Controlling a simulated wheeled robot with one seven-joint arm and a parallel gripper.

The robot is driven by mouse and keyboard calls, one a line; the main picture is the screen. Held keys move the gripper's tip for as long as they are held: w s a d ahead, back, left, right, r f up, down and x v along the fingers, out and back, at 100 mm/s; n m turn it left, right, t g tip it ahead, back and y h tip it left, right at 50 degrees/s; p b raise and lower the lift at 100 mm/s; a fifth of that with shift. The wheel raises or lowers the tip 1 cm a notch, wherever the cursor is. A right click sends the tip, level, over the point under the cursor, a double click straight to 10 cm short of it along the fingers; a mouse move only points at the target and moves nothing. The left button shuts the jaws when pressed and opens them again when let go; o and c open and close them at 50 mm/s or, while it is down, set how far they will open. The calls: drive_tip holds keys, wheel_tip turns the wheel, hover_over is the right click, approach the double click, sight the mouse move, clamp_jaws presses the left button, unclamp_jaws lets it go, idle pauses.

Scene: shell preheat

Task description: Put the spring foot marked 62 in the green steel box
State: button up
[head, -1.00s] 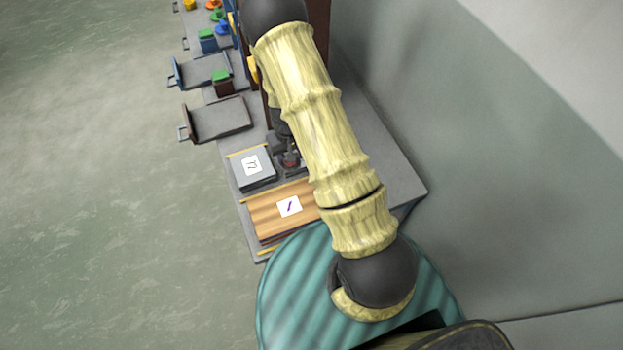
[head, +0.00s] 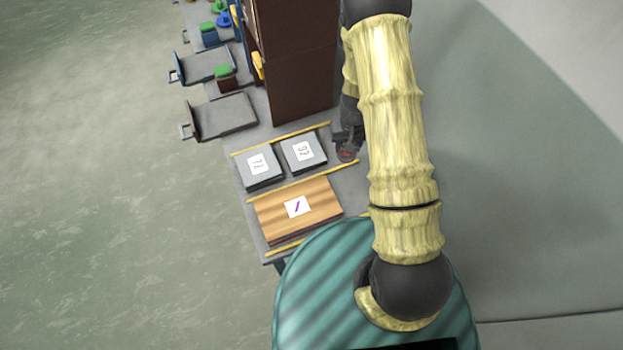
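Two grey square blocks with white labels lie side by side on the grey bench. The right block (head: 304,152) has a small, turned label that may read 62; I cannot be sure. The left block (head: 259,167) has a different number, also hard to read. My gripper (head: 348,152) is dark with a reddish part, just right of the right block and partly behind my arm. I cannot tell whether it is open or holds anything. I cannot make out a green steel box in the head view.
A wooden block (head: 298,209) with a white label lies in front, between yellow strips. A tall dark brown cabinet (head: 292,62) stands behind the grey blocks. Handled trays, one brown-edged (head: 222,116) and one blue-edged (head: 205,66), and small green-topped boxes (head: 225,72) are farther left.

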sight(347, 159)
idle(0.3)
drive_tip(key=f+b, duration=0.1)
drive_tip(key=b, duration=0.2)
drive_tip(key=shift+f, duration=0.25)
drive_tip(key=f+b, duration=0.1)
drive_tip(key=b, duration=0.2)
drive_tip(key=f+n+b, duration=0.1)
drive_tip(key=b, duration=0.2)
drive_tip(key=f+n+b, duration=0.1)
drive_tip(key=f+b, duration=0.1)
drive_tip(key=b, duration=0.1)
drive_tip(key=shift+s+a, duration=0.1)
drive_tip(key=shift+s, duration=0.25)
drive_tip(key=s+f+n+b, duration=0.1)
drive_tip(key=b, duration=0.3)
drive_tip(key=shift+s, duration=0.1)
drive_tip(key=shift+s+n, duration=0.1)
drive_tip(key=shift+n, duration=0.2)
drive_tip(key=shift+r, duration=0.1)
drive_tip(key=shift+f, duration=2.95)
drive_tip(key=shift+f, duration=0.1)
